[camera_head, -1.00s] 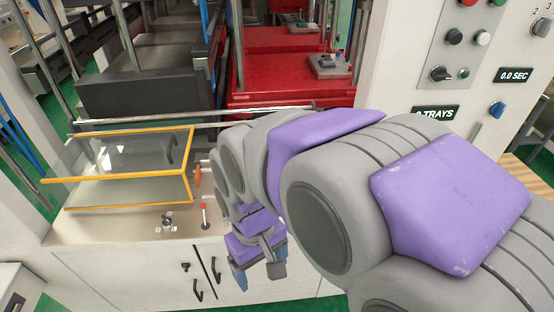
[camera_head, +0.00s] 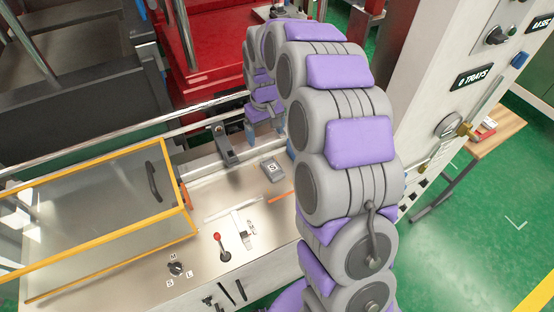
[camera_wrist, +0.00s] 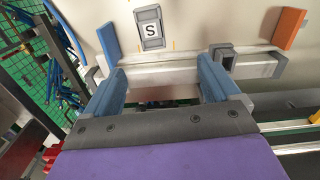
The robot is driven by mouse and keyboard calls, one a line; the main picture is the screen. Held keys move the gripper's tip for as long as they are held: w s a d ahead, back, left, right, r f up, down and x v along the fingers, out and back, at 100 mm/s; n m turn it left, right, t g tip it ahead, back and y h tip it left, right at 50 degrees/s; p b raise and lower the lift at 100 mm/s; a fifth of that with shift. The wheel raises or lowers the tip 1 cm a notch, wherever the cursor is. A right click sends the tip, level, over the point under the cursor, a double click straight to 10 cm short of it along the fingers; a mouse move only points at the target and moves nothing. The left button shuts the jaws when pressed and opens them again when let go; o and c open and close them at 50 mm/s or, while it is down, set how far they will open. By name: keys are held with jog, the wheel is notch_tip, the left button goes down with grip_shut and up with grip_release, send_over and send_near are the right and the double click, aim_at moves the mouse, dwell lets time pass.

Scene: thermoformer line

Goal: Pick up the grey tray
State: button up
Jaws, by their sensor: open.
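I cannot make out a grey tray for certain in either current view. My gripper (camera_head: 265,130) is at the back of the pale machine bench, near a metal rail, and is partly hidden by my arm. In the wrist view my gripper (camera_wrist: 163,75) shows two blue fingers spread apart. No object is held between them. A pale bar (camera_wrist: 165,74) and a brownish-grey surface (camera_wrist: 168,93) show through the gap; I cannot tell what that surface is.
A red machine frame (camera_head: 205,60) stands behind. A control panel (camera_head: 455,100) stands at right.

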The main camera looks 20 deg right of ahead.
send_over(270, 165)
jog(key=d, duration=0.1)
notch_tip(270, 165, down, 5)
jog(key=f, duration=0.2)
jog(key=a+f+b, duration=0.1)
jog(key=f, duration=0.1)
jog(key=a+f+b, duration=0.1)
jog(key=f, duration=0.2)
jog(key=shift+s+a, duration=0.15)
jog(key=shift+s, duration=0.1)
jog(key=shift+d+f, duration=0.45)
jog(key=f, duration=0.1)
jog(key=d+f+b, duration=0.1)
jog(key=f, duration=0.2)
jog(key=shift+w+d+f, duration=0.15)
jog(key=shift+d, duration=0.1)
jog(key=shift+a+f, duration=0.2)
jog(key=shift+a, duration=0.55)
jog(key=shift+c, duration=0.5)
jog(key=shift+d, duration=0.65)
jog(key=c, duration=0.9)
jog(key=shift+a, duration=0.2)
jog(key=shift+c, duration=0.7)
jog(key=shift+a, duration=0.25)
